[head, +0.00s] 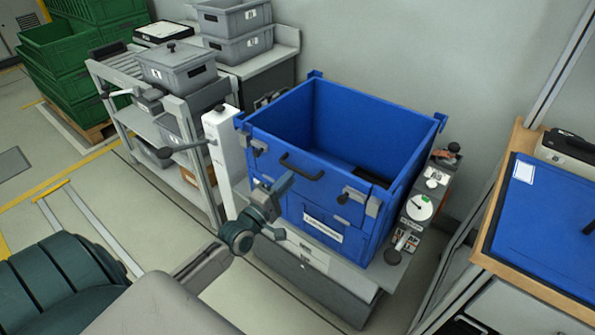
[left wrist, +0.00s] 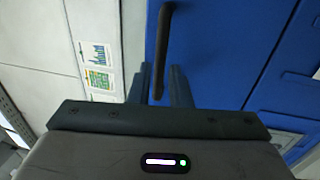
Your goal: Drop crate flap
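A large blue crate (head: 333,230) stands on a grey stand in the middle of the head view. Its front flap (head: 308,192) is up, flush with the front wall. A black bar handle (head: 302,168) is on the flap, with a left latch (head: 257,146) and a right latch (head: 346,196) at its sides. My left gripper (head: 282,184) is at the crate front, just below the handle. In the left wrist view its fingers (left wrist: 161,68) are apart, with the handle (left wrist: 163,40) between them; contact cannot be told. My right gripper is not in view.
A white post (head: 221,142) and a shelf rack with grey bins (head: 178,68) stand left of the crate. A ledge with a dial (head: 419,207) runs along its right side. A blue-topped table (head: 541,220) is at the right. Open floor lies in front on the left.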

